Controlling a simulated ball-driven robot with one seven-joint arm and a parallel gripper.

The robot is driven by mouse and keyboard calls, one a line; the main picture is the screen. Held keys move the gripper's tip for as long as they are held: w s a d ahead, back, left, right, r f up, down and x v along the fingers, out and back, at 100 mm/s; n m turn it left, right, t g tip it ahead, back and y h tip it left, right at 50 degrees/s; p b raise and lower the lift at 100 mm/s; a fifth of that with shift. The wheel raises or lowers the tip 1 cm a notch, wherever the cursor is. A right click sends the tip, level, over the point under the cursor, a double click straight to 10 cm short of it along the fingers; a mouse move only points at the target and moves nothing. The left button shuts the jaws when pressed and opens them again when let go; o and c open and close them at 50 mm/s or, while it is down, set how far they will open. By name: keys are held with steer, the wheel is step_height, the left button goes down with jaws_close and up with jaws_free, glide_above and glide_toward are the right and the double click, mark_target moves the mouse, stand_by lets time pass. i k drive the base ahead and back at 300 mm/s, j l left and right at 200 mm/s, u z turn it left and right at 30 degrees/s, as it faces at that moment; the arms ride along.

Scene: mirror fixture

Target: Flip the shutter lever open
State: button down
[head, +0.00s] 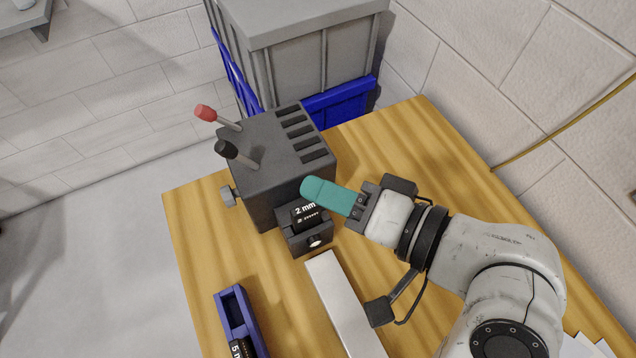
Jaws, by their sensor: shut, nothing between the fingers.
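A dark grey box-shaped fixture (275,160) stands on the wooden table, with slots in its top. Two levers rise from its left side: one with a red tip (205,113) and one with a black tip (227,149). Both lean to the left. Which one is the shutter lever cannot be told from this view. My gripper (312,188) has teal fingers, shut with nothing between them. It is at the fixture's front right, beside and above a black block marked "2 mm" (308,215) in a small holder, apart from both levers.
A blue tray (228,306) with a black block marked "5 mm" (241,348) lies at the front left. A pale metal bar (340,300) lies right of it. A grey and blue crate (300,50) stands behind the fixture. The table's (400,140) back right is clear.

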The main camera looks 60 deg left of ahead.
mark_target(225, 148)
steer(key=k, duration=1.5)
